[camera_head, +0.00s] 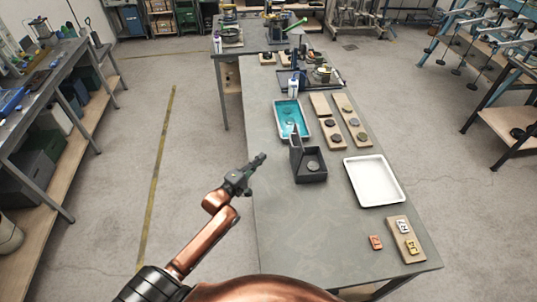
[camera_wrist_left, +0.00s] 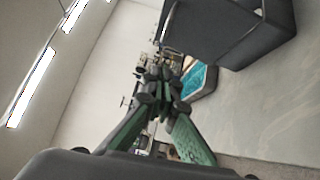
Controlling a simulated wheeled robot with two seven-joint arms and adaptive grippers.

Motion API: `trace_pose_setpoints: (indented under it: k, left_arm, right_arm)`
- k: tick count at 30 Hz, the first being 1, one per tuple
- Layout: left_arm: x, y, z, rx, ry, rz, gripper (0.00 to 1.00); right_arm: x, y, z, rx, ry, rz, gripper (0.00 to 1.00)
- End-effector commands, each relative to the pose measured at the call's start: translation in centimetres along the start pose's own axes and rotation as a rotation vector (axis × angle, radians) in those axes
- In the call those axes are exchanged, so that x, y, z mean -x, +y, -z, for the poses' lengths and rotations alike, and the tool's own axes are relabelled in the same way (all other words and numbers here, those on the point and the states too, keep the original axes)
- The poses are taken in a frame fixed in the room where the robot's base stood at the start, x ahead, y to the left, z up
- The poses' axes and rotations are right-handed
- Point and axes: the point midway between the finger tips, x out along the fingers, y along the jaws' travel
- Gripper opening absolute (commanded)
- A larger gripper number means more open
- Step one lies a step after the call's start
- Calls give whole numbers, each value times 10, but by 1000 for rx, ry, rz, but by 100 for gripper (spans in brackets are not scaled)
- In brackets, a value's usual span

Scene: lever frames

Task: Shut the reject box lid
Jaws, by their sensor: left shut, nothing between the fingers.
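The reject box (camera_head: 312,178) is a small dark grey box on the grey table, left of the white tray. Its lid (camera_head: 296,152) stands up along the box's left side, so the box is open, and a dark round part (camera_head: 313,166) shows inside. My left gripper (camera_head: 262,157) is shut and empty, a little left of the lid and apart from it, near the table's left edge. In the left wrist view the closed green fingers (camera_wrist_left: 155,88) show in the middle, and the dark box (camera_wrist_left: 255,42) is at the upper right. My right gripper is out of view.
A teal tray (camera_head: 281,131) lies just behind the box. Wooden boards with round parts (camera_head: 333,139) are behind it to the right. A white tray (camera_head: 352,179) is to the right. The table front (camera_head: 300,240) is clear.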

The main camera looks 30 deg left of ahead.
Motion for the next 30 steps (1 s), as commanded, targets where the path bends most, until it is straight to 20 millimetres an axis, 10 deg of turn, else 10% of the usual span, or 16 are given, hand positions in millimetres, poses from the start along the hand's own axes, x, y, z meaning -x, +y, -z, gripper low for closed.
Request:
trace_pose_setpoints:
  k: [13, 30]
  left_arm:
    - [-90, 2, -1, -3, -1, 1, 0]
    - [-114, -1, -29, -4, 0, 3, 0]
  right_arm:
    - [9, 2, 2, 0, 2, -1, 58]
    - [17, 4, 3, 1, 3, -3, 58]
